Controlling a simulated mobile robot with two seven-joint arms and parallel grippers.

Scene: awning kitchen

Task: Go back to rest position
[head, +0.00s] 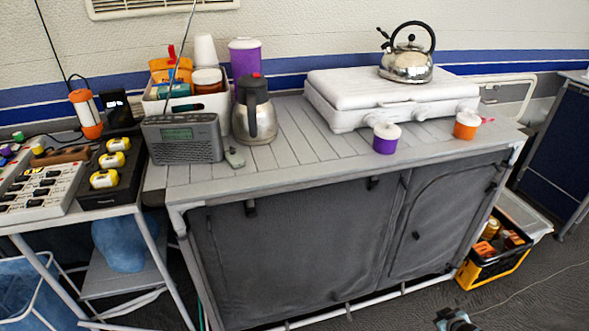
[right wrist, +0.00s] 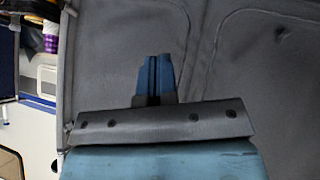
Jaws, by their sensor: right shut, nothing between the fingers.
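My right gripper (head: 455,318) shows at the bottom edge of the head view, low in front of the grey cabinet (head: 300,255). In the right wrist view its two blue fingers (right wrist: 155,75) are together with nothing between them. The cabinet's grey fabric front (right wrist: 115,40) fills most of the background there. My right gripper appears apart from the cabinet. My left gripper is in neither view.
A yellow-black crate (head: 490,255) stands on the floor at right.

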